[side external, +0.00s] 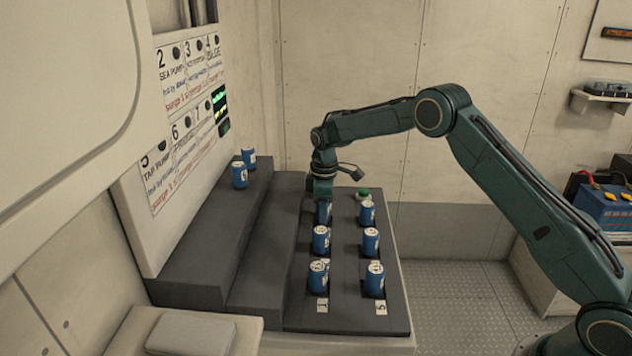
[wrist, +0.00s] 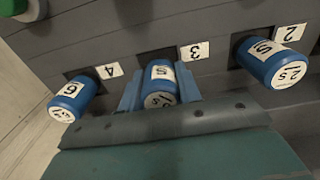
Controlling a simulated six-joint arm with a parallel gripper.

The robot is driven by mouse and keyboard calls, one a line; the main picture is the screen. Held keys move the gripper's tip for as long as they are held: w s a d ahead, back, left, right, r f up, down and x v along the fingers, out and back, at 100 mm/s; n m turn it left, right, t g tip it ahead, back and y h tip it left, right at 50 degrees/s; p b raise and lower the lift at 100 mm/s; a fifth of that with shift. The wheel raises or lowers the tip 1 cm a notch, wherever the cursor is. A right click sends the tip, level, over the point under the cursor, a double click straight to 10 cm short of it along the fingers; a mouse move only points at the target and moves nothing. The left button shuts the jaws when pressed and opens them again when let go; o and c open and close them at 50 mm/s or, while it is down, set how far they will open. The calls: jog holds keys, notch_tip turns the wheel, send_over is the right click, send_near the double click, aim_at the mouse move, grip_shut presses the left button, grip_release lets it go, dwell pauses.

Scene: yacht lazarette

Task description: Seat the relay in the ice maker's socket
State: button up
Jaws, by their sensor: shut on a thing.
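My gripper (side external: 321,196) points down over the far part of the left column of sockets. Its light blue jaws (wrist: 160,88) are shut on a blue relay (wrist: 161,74) with a white label. In the wrist view the held relay is at the dark socket (wrist: 158,53) beside the tag "3" (wrist: 195,51). I cannot tell how deep it sits. No label naming the ice maker is readable on the wall chart (side external: 190,115).
Neighbouring relays stand close on both sides, by tag "4" (wrist: 73,98) and tag "2" (wrist: 268,63). More relays fill the right column (side external: 371,242). Two relays (side external: 239,175) stand on the upper step. A green-topped item (side external: 363,192) is at the far end of the right column.

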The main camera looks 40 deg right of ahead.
jog(key=shift+f, duration=0.2)
jog(key=o, duration=1.1)
jog(key=shift+r, duration=0.1)
notch_tip(320, 180, up, 13)
jog(key=shift+f, duration=0.15)
jog(key=shift+r, duration=0.5)
jog(key=shift+r, duration=0.1)
